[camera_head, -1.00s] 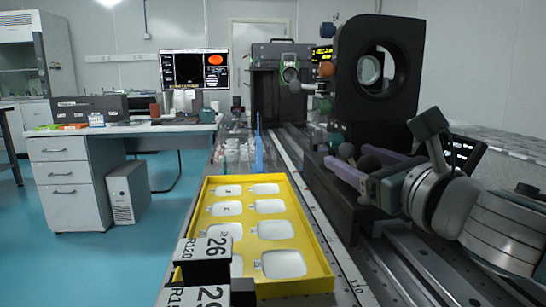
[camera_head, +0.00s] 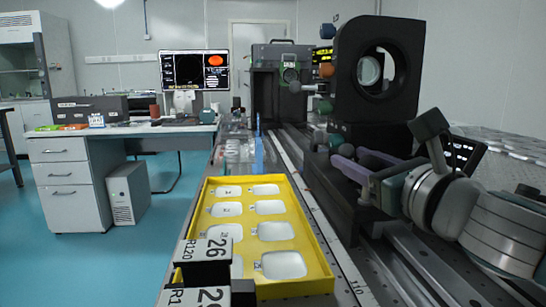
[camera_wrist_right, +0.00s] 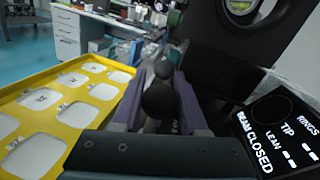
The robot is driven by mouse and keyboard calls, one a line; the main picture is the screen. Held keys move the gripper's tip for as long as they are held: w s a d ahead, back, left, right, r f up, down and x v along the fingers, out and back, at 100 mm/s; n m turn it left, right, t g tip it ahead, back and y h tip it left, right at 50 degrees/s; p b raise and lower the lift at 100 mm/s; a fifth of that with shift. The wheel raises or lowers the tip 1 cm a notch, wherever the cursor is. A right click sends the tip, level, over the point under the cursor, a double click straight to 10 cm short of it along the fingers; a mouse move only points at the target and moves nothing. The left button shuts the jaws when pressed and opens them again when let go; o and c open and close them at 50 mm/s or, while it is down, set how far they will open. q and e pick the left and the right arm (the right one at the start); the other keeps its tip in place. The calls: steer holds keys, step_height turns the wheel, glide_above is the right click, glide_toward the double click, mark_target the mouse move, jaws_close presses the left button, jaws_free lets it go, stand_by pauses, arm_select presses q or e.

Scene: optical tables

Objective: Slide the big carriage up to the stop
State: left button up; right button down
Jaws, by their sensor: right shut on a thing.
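The big carriage (camera_head: 330,195) is a black block on the rail at the right, bearing a tall black plate with a round opening (camera_head: 391,32). My right gripper (camera_head: 350,158) reaches in from the right, low in front of the plate. Its purple fingers are shut on a dark round knob, which shows between them in the right wrist view (camera_wrist_right: 160,99). A second, smaller dark knob (camera_wrist_right: 163,69) lies just beyond. I cannot make out the stop for certain. My left gripper is not in view.
A yellow tray (camera_head: 322,270) with white pads lies left of the rail. Black blocks labelled 26 (camera_head: 203,273) stand at its near corner. A dark box (camera_head: 270,51) stands farther along. A screen reading BEAM CLOSED (camera_wrist_right: 282,130) is at the right.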

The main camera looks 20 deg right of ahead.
mark_target(379, 169)
steer(key=shift+w, duration=0.15)
stand_by(0.8)
steer(key=shift+w, duration=0.45)
steer(key=shift+c, duration=2.3)
jaws_free()
steer(key=shift+d, duration=0.1)
steer(key=s, duration=1)
steer(key=shift+a+p, duration=0.2)
steer(key=shift+p, duration=0.25)
